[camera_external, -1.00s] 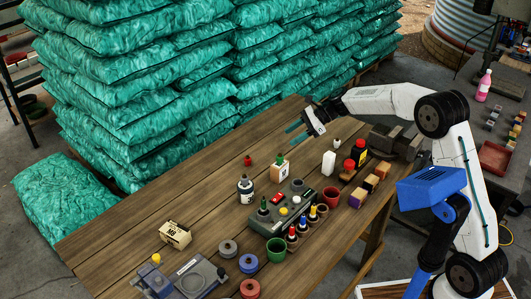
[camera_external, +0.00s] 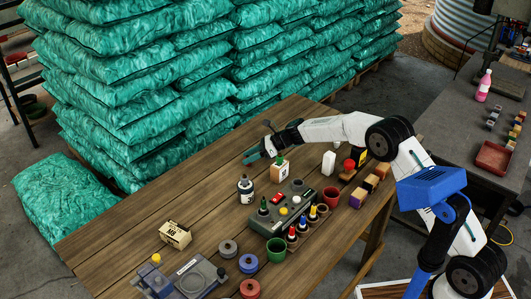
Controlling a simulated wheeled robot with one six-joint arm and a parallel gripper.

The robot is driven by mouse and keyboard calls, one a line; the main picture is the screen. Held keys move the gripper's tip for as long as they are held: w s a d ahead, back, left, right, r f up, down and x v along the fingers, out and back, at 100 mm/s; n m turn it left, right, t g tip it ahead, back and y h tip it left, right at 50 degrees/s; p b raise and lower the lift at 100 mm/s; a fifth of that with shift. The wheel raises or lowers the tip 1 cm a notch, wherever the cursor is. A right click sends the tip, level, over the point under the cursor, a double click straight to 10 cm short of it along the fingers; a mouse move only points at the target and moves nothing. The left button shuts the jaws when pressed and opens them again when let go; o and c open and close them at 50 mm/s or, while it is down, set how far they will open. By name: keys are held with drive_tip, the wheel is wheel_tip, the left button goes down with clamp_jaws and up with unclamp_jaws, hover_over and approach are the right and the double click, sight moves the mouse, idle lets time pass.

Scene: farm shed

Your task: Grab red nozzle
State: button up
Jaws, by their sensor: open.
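My gripper (camera_external: 252,157), with teal fingers, is open and low over the back part of the wooden table. It is at the spot where a small red nozzle stood in the earlier view. The red nozzle is now hidden behind or between the fingers, so I cannot tell whether they touch it. The white arm reaches in from the right, above the tabletop.
A bottle with a green cap (camera_external: 279,169) stands just right of and in front of my gripper. A dark-capped bottle (camera_external: 245,190) stands nearer. A grey control box (camera_external: 290,222) and a white bottle (camera_external: 328,163) are to the right. The table's left part (camera_external: 150,215) is mostly clear.

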drive_tip(key=shift+a+f, duration=0.3)
drive_tip(key=shift+a, duration=0.25)
drive_tip(key=c, duration=1)
drive_tip(key=shift+r, duration=0.1)
